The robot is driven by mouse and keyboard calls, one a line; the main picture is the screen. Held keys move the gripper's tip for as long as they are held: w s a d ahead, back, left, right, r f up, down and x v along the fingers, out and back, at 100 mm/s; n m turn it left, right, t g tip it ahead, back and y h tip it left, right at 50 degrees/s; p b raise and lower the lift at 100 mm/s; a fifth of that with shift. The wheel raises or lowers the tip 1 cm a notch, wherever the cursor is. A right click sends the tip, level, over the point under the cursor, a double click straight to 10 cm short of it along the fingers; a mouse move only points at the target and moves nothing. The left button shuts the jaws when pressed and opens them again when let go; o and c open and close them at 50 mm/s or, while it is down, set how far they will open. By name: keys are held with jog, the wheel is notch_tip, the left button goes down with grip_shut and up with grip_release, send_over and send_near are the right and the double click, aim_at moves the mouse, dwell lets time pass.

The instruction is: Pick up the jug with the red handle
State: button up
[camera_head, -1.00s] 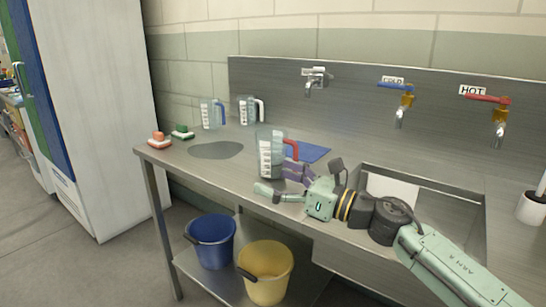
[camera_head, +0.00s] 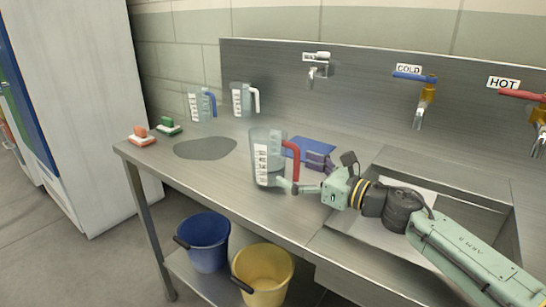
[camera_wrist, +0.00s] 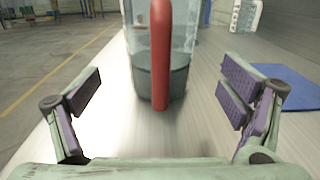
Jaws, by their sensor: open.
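The jug with the red handle (camera_head: 268,158) is clear with white markings and stands upright on the steel counter. Its red handle (camera_head: 291,158) faces right, toward my gripper. My gripper (camera_head: 302,176) is open, just right of the jug and low beside the handle. In the wrist view the red handle (camera_wrist: 160,55) stands upright in the middle, ahead of and between the two spread fingers (camera_wrist: 160,95). The jug body (camera_wrist: 178,78) is behind it. Nothing is held.
Behind stand a jug with a blue handle (camera_head: 202,104) and one with a white handle (camera_head: 244,99). A blue mat (camera_head: 310,147) lies behind my gripper. A sink (camera_head: 350,240) is to the right. Two brushes (camera_head: 143,136) lie at the left; buckets (camera_head: 262,270) stand below.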

aim_at(280, 153)
jog(key=p+x, duration=0.1)
jog(key=x, duration=0.5)
jog(key=shift+p, duration=0.3)
jog(key=c, duration=1.6)
jog(key=shift+d+r, duration=0.1)
jog(key=shift+r, duration=0.05)
jog(key=shift+r, duration=0.25)
jog(key=r+b, duration=0.2)
jog(key=shift+s+a+r, duration=0.25)
jog(key=shift+s+r, duration=0.05)
jog(key=shift+s, duration=0.05)
jog(key=s+a+b, duration=0.1)
jog(key=s+a, duration=0.2)
jog(key=s, duration=0.1)
jog(key=s+a+r+b, duration=0.1)
jog(key=s+a, duration=0.1)
jog(key=s, duration=0.2)
jog(key=s+a+b, duration=0.1)
jog(key=s+a, duration=0.2)
jog(key=s, duration=0.1)
jog(key=shift+s+a+r, duration=0.3)
jog(key=shift+s+a, duration=0.05)
